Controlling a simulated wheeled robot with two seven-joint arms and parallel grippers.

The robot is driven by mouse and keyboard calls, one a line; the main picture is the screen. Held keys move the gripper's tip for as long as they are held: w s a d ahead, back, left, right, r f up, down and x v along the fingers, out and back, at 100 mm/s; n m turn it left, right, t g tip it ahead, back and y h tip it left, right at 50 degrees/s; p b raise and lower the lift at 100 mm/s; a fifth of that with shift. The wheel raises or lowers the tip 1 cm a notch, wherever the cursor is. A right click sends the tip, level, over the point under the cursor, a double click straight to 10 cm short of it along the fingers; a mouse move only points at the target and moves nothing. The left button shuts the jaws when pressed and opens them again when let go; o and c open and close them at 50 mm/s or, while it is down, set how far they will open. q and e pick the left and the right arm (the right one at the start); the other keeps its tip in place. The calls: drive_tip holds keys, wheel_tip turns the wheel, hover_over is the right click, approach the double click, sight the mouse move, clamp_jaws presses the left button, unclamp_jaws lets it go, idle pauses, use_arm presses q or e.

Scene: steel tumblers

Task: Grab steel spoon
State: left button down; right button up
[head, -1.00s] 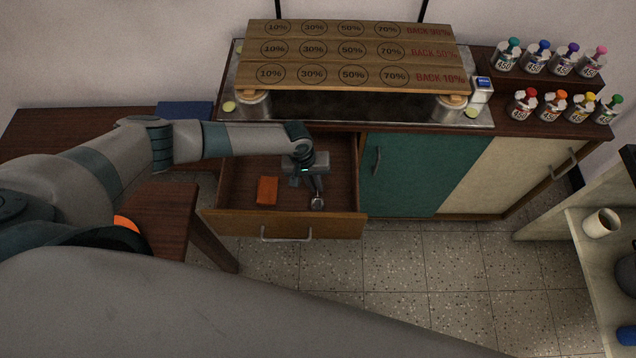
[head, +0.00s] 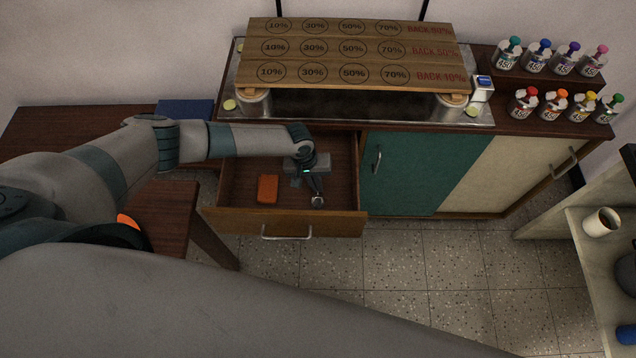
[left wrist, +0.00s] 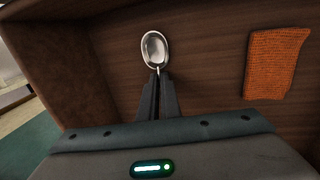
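The steel spoon lies in the open wooden drawer, its bowl (head: 317,201) toward the drawer front. In the left wrist view the shiny bowl (left wrist: 154,48) shows just beyond the fingertips. My left gripper (head: 315,188) reaches down into the drawer. Its two dark fingers (left wrist: 157,78) are close together around the spoon's handle, most of which they hide. The spoon seems still at the drawer floor. My right gripper is not in view.
An orange cloth-like block (head: 267,189) lies in the drawer left of the spoon. The drawer front (head: 285,222) and side walls surround my gripper. A wooden board (head: 355,55) stands above the counter. Several small labelled pots with coloured tops (head: 525,103) stand at right.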

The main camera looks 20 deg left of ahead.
use_arm(q)
drive_tip(key=shift+r, duration=0.1)
wheel_tip(320, 180, up, 10)
drive_tip(key=b, duration=0.1)
drive_tip(key=shift+b, duration=0.3)
idle(0.6)
